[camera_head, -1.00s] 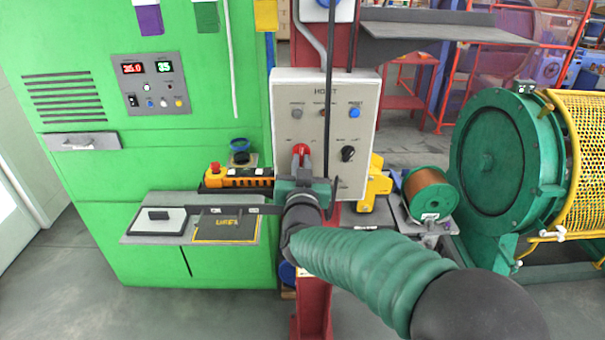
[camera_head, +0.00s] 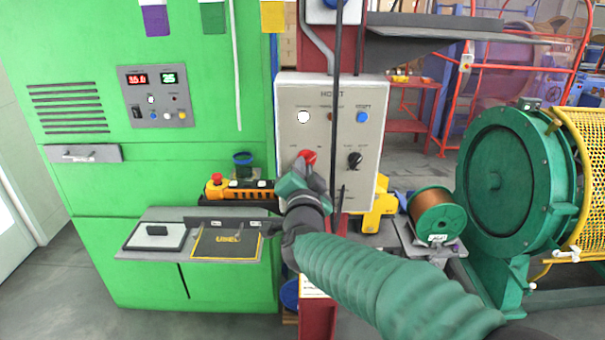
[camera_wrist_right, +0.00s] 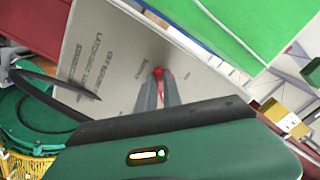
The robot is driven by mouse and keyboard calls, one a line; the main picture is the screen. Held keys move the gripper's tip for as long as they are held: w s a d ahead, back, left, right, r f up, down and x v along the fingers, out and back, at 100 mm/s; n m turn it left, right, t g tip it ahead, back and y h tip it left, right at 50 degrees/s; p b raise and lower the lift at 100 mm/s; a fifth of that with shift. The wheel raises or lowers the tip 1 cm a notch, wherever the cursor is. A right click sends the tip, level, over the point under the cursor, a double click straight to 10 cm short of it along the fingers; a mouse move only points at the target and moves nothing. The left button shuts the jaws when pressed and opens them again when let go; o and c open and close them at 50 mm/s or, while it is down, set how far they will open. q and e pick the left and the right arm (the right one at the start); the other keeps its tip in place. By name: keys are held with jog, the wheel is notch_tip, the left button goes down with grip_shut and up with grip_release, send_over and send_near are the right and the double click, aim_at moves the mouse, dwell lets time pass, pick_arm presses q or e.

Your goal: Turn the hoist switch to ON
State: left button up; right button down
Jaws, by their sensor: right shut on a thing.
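The hoist panel (camera_head: 341,104) is a light grey box on a red column, and it also shows tilted in the right wrist view (camera_wrist_right: 100,62). Its red switch knob (camera_head: 307,157) is at the lower left of the panel face, turned at a slant. My right gripper (camera_head: 310,168) is shut on this knob, and its fingers hide part of it. In the right wrist view the red knob (camera_wrist_right: 158,72) shows at the tips of the two fingers (camera_wrist_right: 158,88). The white lamp (camera_head: 303,117) at the panel's upper left is lit. My left gripper is not in view.
A black knob (camera_head: 354,160) and a blue button (camera_head: 362,117) are also on the panel. A black cable (camera_head: 335,100) hangs in front of it. A yellow-orange pendant (camera_head: 236,188) lies on the shelf to the left. A copper wire spool (camera_head: 433,208) stands to the right.

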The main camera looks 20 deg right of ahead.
jog(key=shift+d+r, duration=0.15)
jog(key=shift+r, duration=0.25)
jog(key=c, duration=1.5)
grip_release()
jog(key=shift+s, duration=0.25)
jog(key=v, duration=1.6)
jog(key=shift+s+f+b, duration=0.25)
jog(key=shift+s+b, duration=0.05)
jog(key=shift+b, duration=0.1)
